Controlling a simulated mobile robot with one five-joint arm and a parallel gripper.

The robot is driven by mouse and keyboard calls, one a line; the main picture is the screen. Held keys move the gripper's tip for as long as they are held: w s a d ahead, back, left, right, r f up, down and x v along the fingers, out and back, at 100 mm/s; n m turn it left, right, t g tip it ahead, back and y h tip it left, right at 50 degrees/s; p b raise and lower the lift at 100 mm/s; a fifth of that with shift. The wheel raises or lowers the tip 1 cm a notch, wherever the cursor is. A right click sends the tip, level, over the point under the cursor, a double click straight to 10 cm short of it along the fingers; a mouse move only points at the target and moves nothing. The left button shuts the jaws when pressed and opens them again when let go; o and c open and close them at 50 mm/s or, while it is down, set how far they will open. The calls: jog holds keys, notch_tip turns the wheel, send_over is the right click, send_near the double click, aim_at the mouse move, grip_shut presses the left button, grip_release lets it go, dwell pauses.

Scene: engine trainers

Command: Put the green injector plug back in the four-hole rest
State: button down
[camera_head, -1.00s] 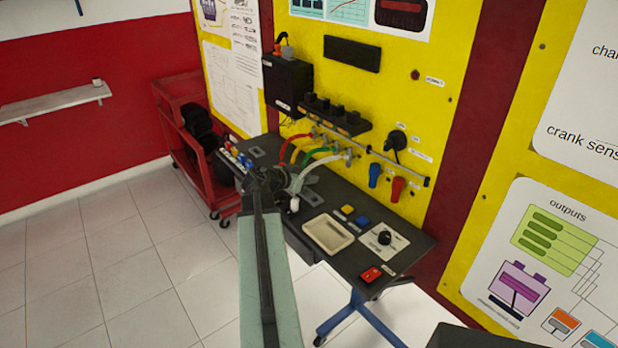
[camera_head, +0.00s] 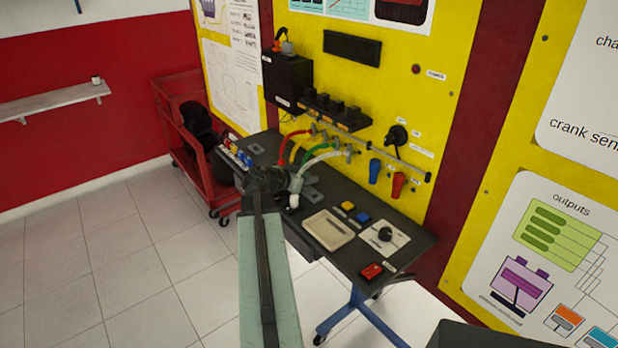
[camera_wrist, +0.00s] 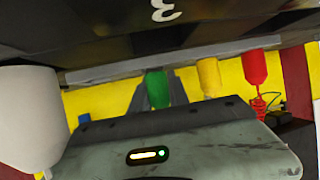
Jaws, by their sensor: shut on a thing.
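The green injector plug (camera_wrist: 157,89) shows in the wrist view between the two grey fingers of my gripper (camera_wrist: 160,92), which is shut on it. Its top meets the underside of a pale grey bar (camera_wrist: 215,56), which seems to be the four-hole rest. I cannot tell whether the plug is seated in its hole. A white plug (camera_wrist: 30,115) hangs at the left, a yellow plug (camera_wrist: 209,77) and a red plug (camera_wrist: 258,70) at the right. In the head view my gripper (camera_head: 284,181) hides most of the rest, and the green hose (camera_head: 308,155) arches behind it.
The dark bench (camera_head: 408,254) carries a cream tray (camera_head: 328,230), yellow and blue blocks, a knob panel (camera_head: 384,238) and a red switch (camera_head: 371,271). Blue and red injectors hang on the yellow board behind. A red cart (camera_head: 177,150) stands at the left.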

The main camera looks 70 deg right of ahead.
jog(key=shift+f, duration=0.15)
jog(key=c, duration=1.5)
grip_release()
jog(key=shift+w+a+r+p, duration=0.25)
jog(key=shift+a+r+p, duration=0.25)
jog(key=shift+a+r, duration=0.1)
jog(key=shift+w+a+r+p, duration=0.2)
jog(key=shift+a+r+p, duration=0.3)
jog(key=shift+a, duration=0.1)
jog(key=shift+p+v, duration=0.45)
jog(key=shift+v, duration=0.45)
jog(key=shift+d, duration=0.1)
